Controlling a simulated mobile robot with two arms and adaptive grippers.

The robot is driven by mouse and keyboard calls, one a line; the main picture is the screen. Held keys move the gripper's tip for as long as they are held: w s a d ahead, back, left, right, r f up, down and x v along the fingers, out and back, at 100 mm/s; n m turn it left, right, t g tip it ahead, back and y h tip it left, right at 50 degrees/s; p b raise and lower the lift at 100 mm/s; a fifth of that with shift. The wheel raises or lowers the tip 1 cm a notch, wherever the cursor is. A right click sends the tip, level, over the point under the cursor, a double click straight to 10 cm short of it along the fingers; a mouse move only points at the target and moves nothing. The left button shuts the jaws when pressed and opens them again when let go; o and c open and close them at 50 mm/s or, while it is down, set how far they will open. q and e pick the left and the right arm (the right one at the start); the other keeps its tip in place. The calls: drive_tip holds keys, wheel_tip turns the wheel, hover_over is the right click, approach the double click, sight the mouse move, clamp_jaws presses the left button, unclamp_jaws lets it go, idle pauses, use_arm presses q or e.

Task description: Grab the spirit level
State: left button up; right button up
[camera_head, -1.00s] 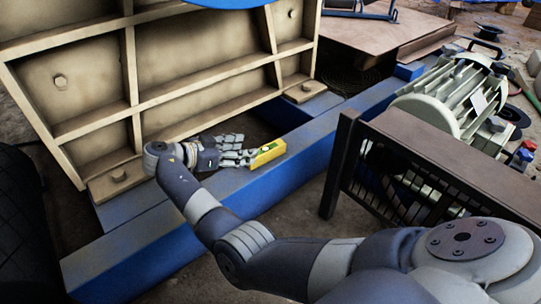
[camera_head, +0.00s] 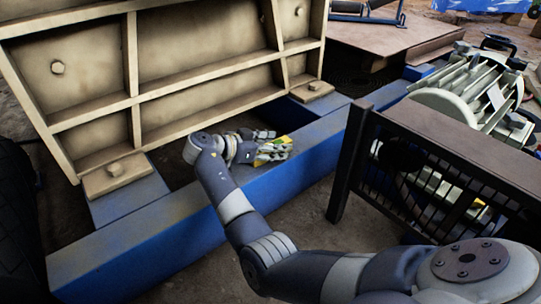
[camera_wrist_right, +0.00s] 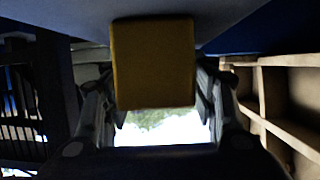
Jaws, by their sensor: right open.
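The spirit level is a short yellow block with a green patch (camera_head: 273,153). In the head view it lies on the blue beam (camera_head: 225,195), partly covered by my right gripper (camera_head: 272,147). In the right wrist view the level's yellow face (camera_wrist_right: 153,65) fills the space at the top between the two fingers of my right gripper (camera_wrist_right: 155,105). The fingers are open, one on each side of the level. I cannot tell whether either finger touches it. My left gripper is not in view.
The cream ribbed crusher wall (camera_head: 190,65) rises just behind the beam. A dark slatted guard (camera_head: 420,150) stands to the right, with a pale finned motor (camera_head: 470,95) behind it. Dirt ground (camera_head: 310,205) is free between beam and guard.

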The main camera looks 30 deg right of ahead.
drive_tip(key=shift+r, duration=0.1)
drive_tip(key=shift+c, duration=0.3)
drive_tip(key=c, duration=1.2)
drive_tip(key=shift+r, duration=0.1)
